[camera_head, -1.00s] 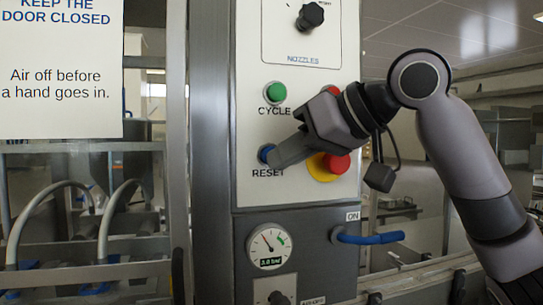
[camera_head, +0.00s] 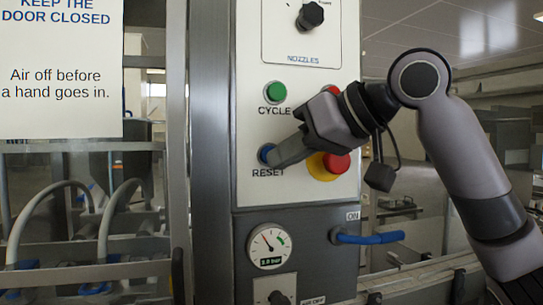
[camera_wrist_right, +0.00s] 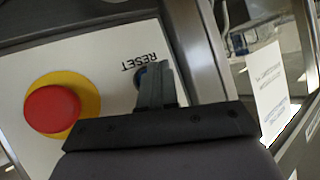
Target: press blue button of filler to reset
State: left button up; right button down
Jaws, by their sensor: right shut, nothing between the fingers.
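The blue button (camera_head: 265,153) sits on the white panel (camera_head: 250,215) of the filler, above the word RESET. Its right part is hidden behind my right gripper (camera_head: 273,160), whose shut fingertips are at the button. I cannot tell whether the tips touch it or press it in. In the right wrist view, the shut fingers (camera_wrist_right: 154,80) cover much of the button (camera_wrist_right: 138,78) next to the upside-down RESET label. My left gripper is not in view.
A red mushroom button on a yellow disc (camera_head: 318,168) is just right of and below my right gripper. The green CYCLE button (camera_head: 275,92) is above. A gauge (camera_head: 269,247) and blue handle (camera_head: 370,238) are below. A sign (camera_head: 60,75) hangs left.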

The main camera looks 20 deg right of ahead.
dwell(0.4)
jog(key=shift+w+p, duration=0.4)
jog(key=shift+p, duration=0.1)
jog(key=shift+w+p, duration=0.3)
jog(key=shift+w, duration=0.2)
dwell(0.6)
jog(key=shift+s, duration=0.9)
jog(key=s+b, duration=0.1)
jog(key=s, duration=0.4)
jog(key=shift+d+b, duration=0.1)
jog(key=shift+b, duration=0.25)
